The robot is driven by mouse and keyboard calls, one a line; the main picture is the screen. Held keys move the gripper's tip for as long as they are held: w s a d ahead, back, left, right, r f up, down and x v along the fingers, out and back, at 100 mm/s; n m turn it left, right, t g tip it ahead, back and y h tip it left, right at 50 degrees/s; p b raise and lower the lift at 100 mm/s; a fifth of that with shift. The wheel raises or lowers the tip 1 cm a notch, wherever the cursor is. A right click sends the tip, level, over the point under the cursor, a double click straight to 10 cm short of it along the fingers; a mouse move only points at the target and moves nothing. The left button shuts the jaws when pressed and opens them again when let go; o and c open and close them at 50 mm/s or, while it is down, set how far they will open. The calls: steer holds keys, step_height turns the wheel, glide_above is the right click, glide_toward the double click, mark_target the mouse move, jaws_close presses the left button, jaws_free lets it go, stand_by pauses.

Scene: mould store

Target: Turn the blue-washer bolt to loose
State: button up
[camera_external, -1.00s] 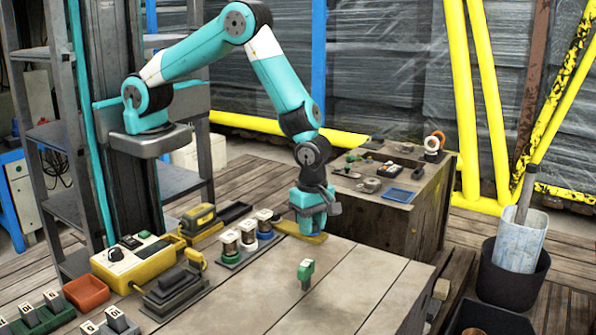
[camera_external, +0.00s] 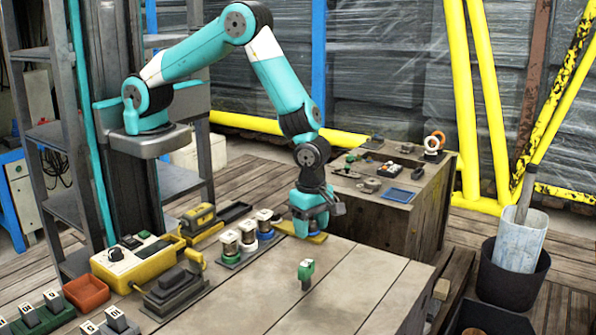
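Three upright bolts with pale tops stand in a row on a grey base at the table's back left edge. The far right bolt has a blue washer (camera_external: 266,235) at its foot. The middle bolt (camera_external: 248,237) has a pale washer and the near left bolt (camera_external: 230,244) a greenish one. My gripper (camera_external: 301,230) points down to the right of the bolts, apart from them, over a flat yellow thing (camera_external: 318,238) at the table's back edge. Its fingertips are too small and hidden to tell open from shut.
A green-topped piece (camera_external: 306,269) stands on the otherwise clear table (camera_external: 355,285). A yellow box with a dial (camera_external: 128,262), a dark grey block (camera_external: 172,284) and an orange tray (camera_external: 87,293) lie left. A wooden crate (camera_external: 385,225) with small parts stands behind.

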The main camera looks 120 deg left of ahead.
mark_target(312, 223)
steer(key=shift+r, duration=0.1)
step_height(312, 223, up, 17)
steer(key=shift+r, duration=0.15)
stand_by(0.4)
steer(key=s+a+r+m+y, duration=0.1)
steer(key=s+a+r+m, duration=0.1)
steer(key=s+r+m, duration=0.3)
steer(key=s+a+r+m+y+p, duration=0.1)
steer(key=s+r+m, duration=0.3)
steer(key=s+m, duration=0.8)
steer(key=s+a+r+m+y+p, duration=0.1)
steer(key=s+a+r+m+y, duration=0.1)
steer(key=s+r+m, duration=0.3)
steer(key=s+a+m, duration=0.1)
steer(key=s+m, duration=0.3)
steer(key=s, duration=0.2)
steer(key=shift+s+a+r, duration=0.25)
steer(key=shift+a+r, duration=0.05)
steer(key=shift+w, duration=0.1)
stand_by(0.4)
